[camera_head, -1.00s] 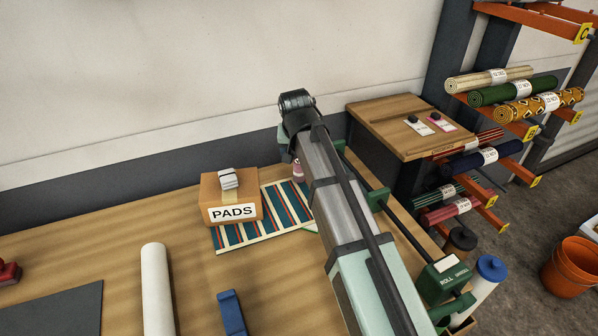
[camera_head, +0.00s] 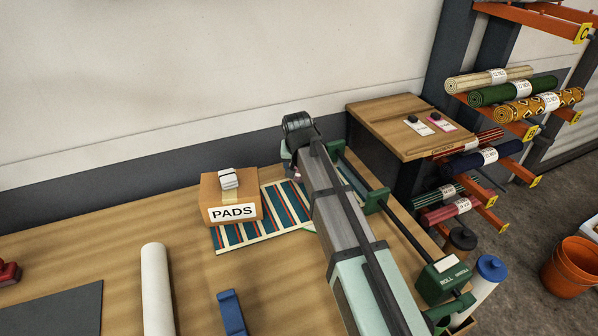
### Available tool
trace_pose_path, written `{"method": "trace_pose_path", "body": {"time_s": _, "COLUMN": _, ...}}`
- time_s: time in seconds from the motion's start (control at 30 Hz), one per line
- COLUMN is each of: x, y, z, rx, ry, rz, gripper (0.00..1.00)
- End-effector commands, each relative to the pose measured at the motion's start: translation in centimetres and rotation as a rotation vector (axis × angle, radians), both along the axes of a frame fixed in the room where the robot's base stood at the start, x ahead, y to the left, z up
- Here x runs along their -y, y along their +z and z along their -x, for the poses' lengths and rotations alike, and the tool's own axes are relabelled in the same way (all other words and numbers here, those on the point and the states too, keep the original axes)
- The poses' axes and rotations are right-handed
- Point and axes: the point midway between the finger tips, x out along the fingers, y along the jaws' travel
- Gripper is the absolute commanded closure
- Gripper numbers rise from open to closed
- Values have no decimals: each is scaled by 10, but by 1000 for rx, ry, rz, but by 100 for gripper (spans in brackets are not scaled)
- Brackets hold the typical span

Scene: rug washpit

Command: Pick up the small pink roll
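A small pink thing, likely the small pink roll (camera_head: 297,177), shows only as a sliver at the left edge of my arm, by the far end of the striped rug (camera_head: 235,236). My arm hides the rest of it. My arm reaches away over the bench, with its dark wrist above and beyond the pink sliver. My gripper's fingers are hidden behind the arm, so I cannot tell whether they are open or touch the pink thing.
A PADS box (camera_head: 231,199) stands on the rug's left part. A green roll-measuring frame (camera_head: 440,280) lies along the bench's right side. A white roll (camera_head: 156,290) and a blue tool (camera_head: 231,312) lie in front. Rolled rugs (camera_head: 515,90) fill the right rack.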

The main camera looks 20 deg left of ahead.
Motion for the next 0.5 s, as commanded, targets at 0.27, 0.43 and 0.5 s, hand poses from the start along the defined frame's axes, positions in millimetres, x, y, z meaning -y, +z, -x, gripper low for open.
{"method": "trace_pose_path", "body": {"time_s": 0.27, "x": 0, "y": 0, "z": 0, "rx": 0, "ry": 0, "rz": 0, "gripper": 42}}
{"method": "trace_pose_path", "body": {"time_s": 0.43, "x": 0, "y": 0, "z": 0, "rx": 0, "ry": 0, "rz": 0, "gripper": 58}}
{"method": "trace_pose_path", "body": {"time_s": 0.5, "x": 0, "y": 0, "z": 0, "rx": 0, "ry": 0, "rz": 0, "gripper": 65}}
